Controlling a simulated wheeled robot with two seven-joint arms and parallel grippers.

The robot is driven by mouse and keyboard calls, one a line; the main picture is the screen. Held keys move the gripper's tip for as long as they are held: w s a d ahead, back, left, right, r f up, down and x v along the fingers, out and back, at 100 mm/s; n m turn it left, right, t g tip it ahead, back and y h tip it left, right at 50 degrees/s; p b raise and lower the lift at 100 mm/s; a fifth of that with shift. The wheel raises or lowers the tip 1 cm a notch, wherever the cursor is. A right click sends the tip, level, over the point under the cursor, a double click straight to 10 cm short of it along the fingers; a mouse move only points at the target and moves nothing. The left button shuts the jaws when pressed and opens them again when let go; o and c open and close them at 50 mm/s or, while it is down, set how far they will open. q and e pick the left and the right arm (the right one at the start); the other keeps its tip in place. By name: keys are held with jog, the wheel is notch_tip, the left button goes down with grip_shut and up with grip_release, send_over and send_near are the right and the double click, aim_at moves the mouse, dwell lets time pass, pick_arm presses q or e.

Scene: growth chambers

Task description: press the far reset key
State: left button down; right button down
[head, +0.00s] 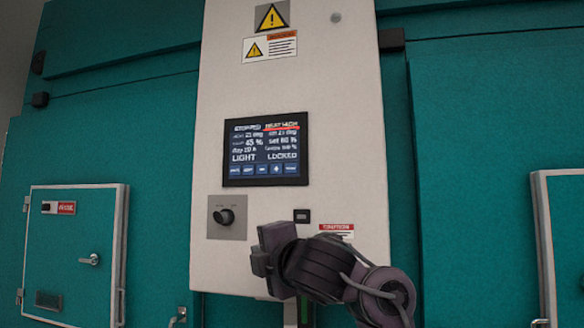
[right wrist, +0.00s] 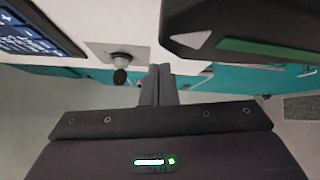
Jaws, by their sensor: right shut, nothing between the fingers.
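A white control column (head: 350,110) carries a dark touch screen (head: 265,152) with status text and a row of small blue keys along its bottom; their labels are too small to read. A small black fitting (head: 302,216) sits lower right of the screen. I cannot tell which of these is the far reset key. My right gripper (head: 262,258) is in front of the column's lower part, below the screen. In the right wrist view its fingers (right wrist: 158,84) are together and empty, and the screen (right wrist: 38,30) shows at upper left. My left gripper is not in view.
A black knob (head: 224,216) on a grey plate is left of my right gripper. Teal chamber walls (head: 480,110) flank the column, with a hatch (head: 72,245) at left and another framed door at right. A dark body with a green strip (right wrist: 265,48) fills the wrist view's upper right.

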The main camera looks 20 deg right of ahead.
aim_at(292, 166)
jog(key=s+r+n+t, duration=0.1)
jog(key=s+r+n, duration=0.1)
jog(key=s+r, duration=0.2)
jog(key=s+r+n+t, duration=0.1)
jog(key=s+r, duration=0.4)
jog(key=r, duration=0.6)
jog(key=shift+r+n+t, duration=0.25)
jog(key=shift+n+t, duration=0.15)
jog(key=shift+n, duration=0.2)
jog(key=shift+s, duration=0.1)
jog(key=shift+d, duration=0.1)
jog(key=w+d, duration=0.1)
jog(key=w, duration=0.1)
jog(key=w+d+p, duration=0.1)
jog(key=w, duration=0.1)
jog(key=w+d, duration=0.2)
jog(key=shift+r+p, duration=0.1)
jog(key=shift+p, duration=0.25)
jog(key=shift+w+d, duration=0.4)
jog(key=shift+w, duration=0.25)
jog(key=shift+p, duration=0.3)
